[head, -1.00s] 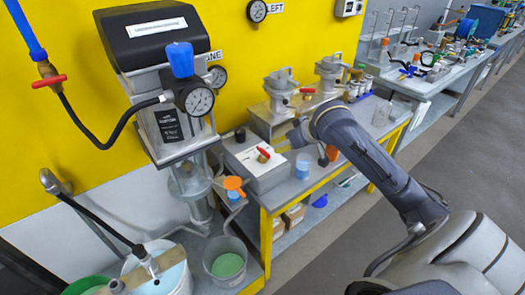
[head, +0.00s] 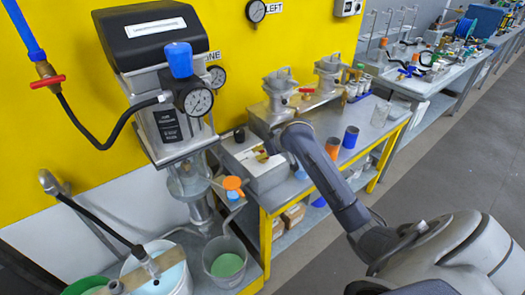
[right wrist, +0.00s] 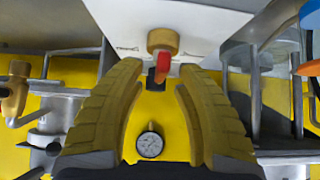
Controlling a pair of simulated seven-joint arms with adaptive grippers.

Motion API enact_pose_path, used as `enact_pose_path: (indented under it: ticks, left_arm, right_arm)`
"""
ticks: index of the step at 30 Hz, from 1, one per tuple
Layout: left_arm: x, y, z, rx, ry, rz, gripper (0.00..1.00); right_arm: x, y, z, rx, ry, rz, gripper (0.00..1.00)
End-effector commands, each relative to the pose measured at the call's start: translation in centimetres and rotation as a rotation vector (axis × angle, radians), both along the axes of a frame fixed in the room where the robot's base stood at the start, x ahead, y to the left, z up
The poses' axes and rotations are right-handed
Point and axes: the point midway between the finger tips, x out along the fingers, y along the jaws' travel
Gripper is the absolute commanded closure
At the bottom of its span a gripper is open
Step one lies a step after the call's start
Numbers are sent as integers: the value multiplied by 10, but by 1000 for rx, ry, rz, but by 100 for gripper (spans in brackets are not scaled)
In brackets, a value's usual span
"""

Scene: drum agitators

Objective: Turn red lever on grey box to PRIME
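The grey box (head: 268,182) with a pale top sits at the left end of the workbench in the head view. Its red lever on a brass hub is largely covered there by my right gripper (head: 268,156). In the right wrist view the red lever (right wrist: 163,68) and the brass hub (right wrist: 163,40) show against the pale panel. My right gripper (right wrist: 160,78) has its two yellow fingers apart, one on each side of the lever, with visible gaps. Any PRIME marking is too small to read. My left gripper is not in view.
An orange cup (head: 333,149) and a blue cup (head: 350,137) stand on the bench to the right of the box. Metal pump fittings (head: 281,88) stand behind it. A tall dispenser with a gauge (head: 197,100) and an orange funnel (head: 233,184) are close on the left.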

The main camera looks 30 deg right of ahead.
Motion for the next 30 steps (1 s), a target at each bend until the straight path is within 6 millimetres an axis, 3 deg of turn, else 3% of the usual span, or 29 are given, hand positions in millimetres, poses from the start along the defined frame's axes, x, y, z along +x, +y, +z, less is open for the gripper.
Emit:
enact_pose_path:
  ticks: [17, 26, 30]
  left_arm:
    - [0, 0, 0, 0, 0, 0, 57]
    - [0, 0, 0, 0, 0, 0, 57]
    - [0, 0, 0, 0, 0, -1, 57]
  right_arm:
    - [8, 1, -8, 0, 0, 1, 66]
    - [8, 1, -8, 0, 0, 1, 100]
    - [8, 1, -8, 0, 0, 1, 100]
